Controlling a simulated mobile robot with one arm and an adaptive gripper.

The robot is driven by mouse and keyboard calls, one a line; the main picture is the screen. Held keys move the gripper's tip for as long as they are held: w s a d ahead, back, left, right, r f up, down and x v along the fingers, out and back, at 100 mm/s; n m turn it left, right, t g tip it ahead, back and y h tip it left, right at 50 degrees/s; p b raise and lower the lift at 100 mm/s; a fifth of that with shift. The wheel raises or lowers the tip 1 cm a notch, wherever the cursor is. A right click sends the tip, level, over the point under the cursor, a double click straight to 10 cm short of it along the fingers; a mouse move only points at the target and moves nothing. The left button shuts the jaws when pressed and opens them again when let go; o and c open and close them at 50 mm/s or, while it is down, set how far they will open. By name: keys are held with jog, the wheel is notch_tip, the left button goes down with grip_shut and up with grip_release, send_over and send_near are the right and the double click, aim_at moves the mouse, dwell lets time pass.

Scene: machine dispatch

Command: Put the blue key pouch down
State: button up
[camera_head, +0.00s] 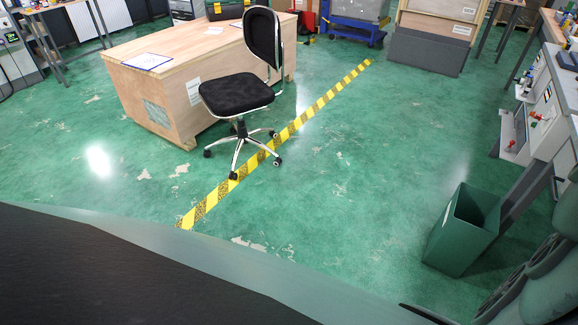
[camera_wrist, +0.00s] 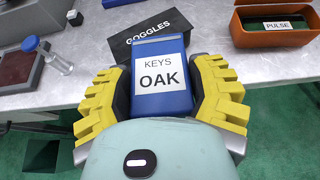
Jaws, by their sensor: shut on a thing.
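The blue key pouch (camera_wrist: 162,103) has a white label reading "KEYS OAK" and is in the middle of the wrist view. My gripper (camera_wrist: 162,90) has yellow ribbed fingers on either side of the pouch and is shut on it. The pouch is held near the front edge of a grey worktop (camera_wrist: 215,80). Whether its underside touches anything is hidden. Neither the pouch nor the gripper fingers show in the head view.
A black box labelled "GOGGLES" (camera_wrist: 138,40) lies just beyond the pouch. In the head view are a chair (camera_head: 238,92), a wooden crate (camera_head: 180,75) and a green waste bin (camera_head: 455,235).

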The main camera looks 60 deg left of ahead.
jog(key=shift+s+d+f+p, duration=0.55)
jog(key=shift+s+d+f, duration=0.2)
jog(key=shift+d, duration=1)
jog(key=shift+s+d+f+p, duration=0.6)
jog(key=shift+d+f, duration=0.2)
jog(key=shift+d, duration=0.95)
jog(key=shift+s+d+f+p, duration=0.5)
jog(key=shift+s+d+f, duration=0.25)
jog(key=shift+d, duration=1)
jog(key=shift+f, duration=0.45)
jog(key=shift+f+b, duration=0.1)
jog(key=shift+b, duration=0.2)
jog(key=o, duration=1.2)
jog(key=shift+o, duration=0.2)
